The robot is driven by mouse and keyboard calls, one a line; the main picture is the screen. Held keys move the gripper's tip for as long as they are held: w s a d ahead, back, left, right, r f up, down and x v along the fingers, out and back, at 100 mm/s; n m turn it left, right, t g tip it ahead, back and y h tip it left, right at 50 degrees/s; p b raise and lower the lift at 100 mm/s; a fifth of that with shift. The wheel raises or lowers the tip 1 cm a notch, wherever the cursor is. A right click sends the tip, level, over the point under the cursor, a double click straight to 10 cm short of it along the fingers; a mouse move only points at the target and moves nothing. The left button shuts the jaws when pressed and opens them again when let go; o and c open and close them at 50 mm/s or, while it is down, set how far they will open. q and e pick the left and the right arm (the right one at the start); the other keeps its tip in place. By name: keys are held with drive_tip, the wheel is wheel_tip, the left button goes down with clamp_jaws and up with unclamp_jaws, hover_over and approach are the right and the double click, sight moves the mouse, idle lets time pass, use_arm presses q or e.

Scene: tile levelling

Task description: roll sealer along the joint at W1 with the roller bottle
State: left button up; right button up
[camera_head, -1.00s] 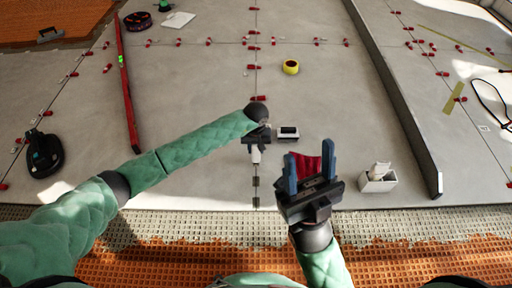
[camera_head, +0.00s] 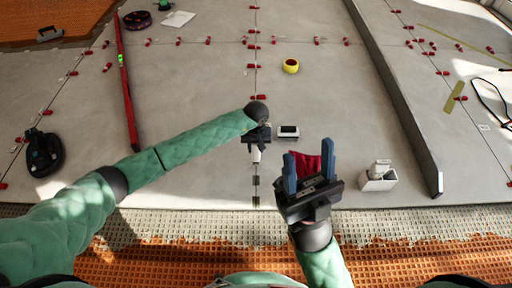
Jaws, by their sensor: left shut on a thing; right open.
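My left gripper (camera_head: 257,143) is shut on the white roller bottle (camera_head: 256,155), which points down at the tile joint. The joint runs up and down the middle of the floor. Short dark marks (camera_head: 256,187) lie along it below the bottle, towards the tile edge. I cannot tell whether the bottle's tip touches the joint. The label W1 is not readable. My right gripper (camera_head: 309,170) is open, its blue fingers apart, to the right of the joint. A red cloth-like thing (camera_head: 306,163) shows between and behind its fingers.
A small black-and-white block (camera_head: 288,132) lies just right of the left gripper. A white holder (camera_head: 377,181) stands at right, before a long grey beam (camera_head: 400,100). A yellow tape roll (camera_head: 291,66), red level (camera_head: 126,90), black suction cup (camera_head: 43,153) and several red clips lie on the tiles.

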use_arm(q)
drive_tip(key=shift+f, duration=0.45)
idle(0.3)
